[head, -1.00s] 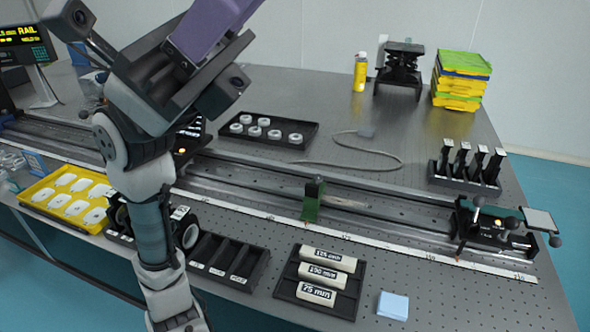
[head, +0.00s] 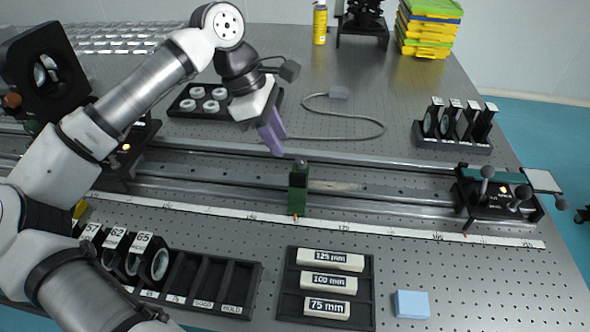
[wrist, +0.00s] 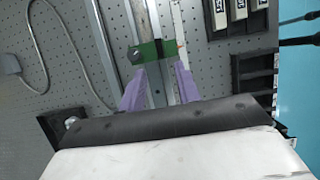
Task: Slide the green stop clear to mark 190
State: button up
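The green stop (head: 299,187) stands upright on the long metal rail (head: 390,187), near the middle of the head view. Its small orange pointer reaches the white scale (head: 390,231), left of a label that looks like 170. A label that looks like 190 lies farther right, before the carriage. My gripper (head: 277,150) has purple fingers and hangs just above and left of the stop. In the wrist view the open fingers (wrist: 160,70) point at the green stop (wrist: 147,52), which lies just beyond the tips; contact does not show.
A black carriage (head: 497,203) with a tilted plate sits at the rail's right end. The rail between it and the stop looks clear. A grey cable (head: 350,138) lies behind the rail. A block tray (head: 365,290) and a blue block (head: 411,304) lie in front.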

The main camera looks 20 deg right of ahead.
aim_at(298, 174)
jog(key=p+x, duration=0.1)
jog(key=x, duration=1)
jog(key=shift+w+d, duration=0.1)
jog(key=shift+r, duration=0.1)
grip_shut()
